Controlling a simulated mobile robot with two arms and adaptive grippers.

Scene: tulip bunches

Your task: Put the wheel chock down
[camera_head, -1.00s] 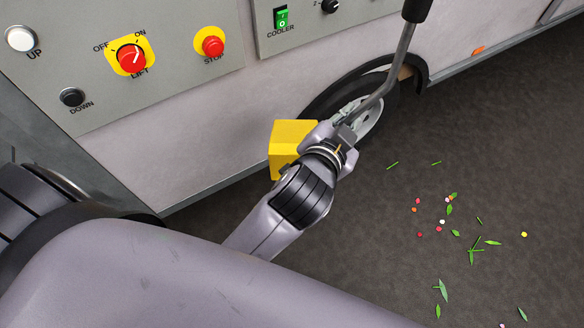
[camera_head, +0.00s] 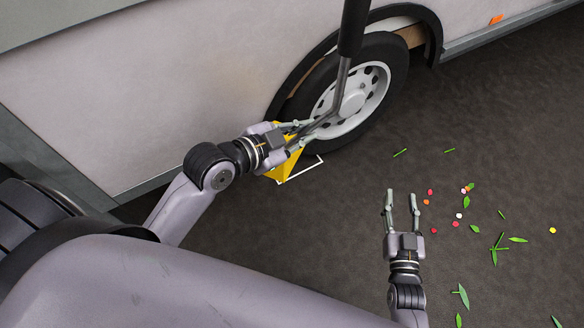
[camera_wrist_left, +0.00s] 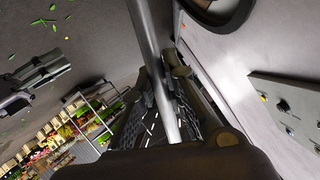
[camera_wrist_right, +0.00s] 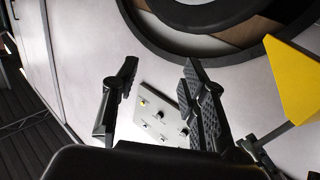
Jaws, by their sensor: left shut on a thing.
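The yellow wheel chock (camera_head: 284,172) is partly hidden behind my left gripper (camera_head: 296,138) in the head view, close to the wheel (camera_head: 350,92). A grey metal rod with a black grip (camera_head: 352,28) slants up from there. My left gripper is shut on the rod, which also runs between its fingers in the left wrist view (camera_wrist_left: 162,70). The chock shows at the right of the right wrist view (camera_wrist_right: 300,80). I cannot tell whether it touches the floor. My right gripper (camera_head: 402,208) is open and empty, to the right of the chock.
A white line marking (camera_head: 308,170) lies on the dark floor beside the chock. The vehicle's pale side wall (camera_head: 150,110) rises behind. Scattered leaves and petals (camera_head: 468,200) lie on the floor at right. Flower shelving (camera_wrist_left: 75,130) shows in the left wrist view.

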